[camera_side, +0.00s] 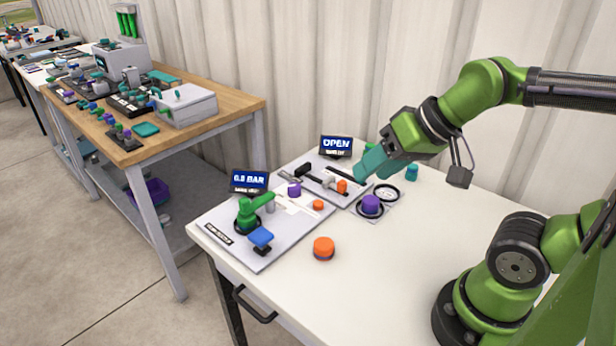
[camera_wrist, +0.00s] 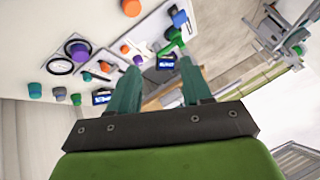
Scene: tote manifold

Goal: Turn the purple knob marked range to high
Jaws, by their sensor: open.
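A large purple knob (camera_side: 370,205) stands on a small grey plate beside a round white dial; it also shows in the wrist view (camera_wrist: 78,50), ringed in black. A smaller purple knob (camera_side: 294,189) stands on the left board. I cannot read the word range at either knob, nor tell their settings. My gripper (camera_side: 368,163) has teal fingers, is open and empty, and hangs above and behind the large purple knob, apart from it. In the wrist view the fingers (camera_wrist: 157,72) point away from the large knob, which lies to their left.
The left board (camera_side: 265,238) carries a green handle (camera_side: 252,211), a blue lever (camera_side: 261,237) and a 0.5 BAR display (camera_side: 249,182). The back board carries a slider by an OPEN display (camera_side: 336,146). An orange puck (camera_side: 323,248) sits in front. The table's front right is clear.

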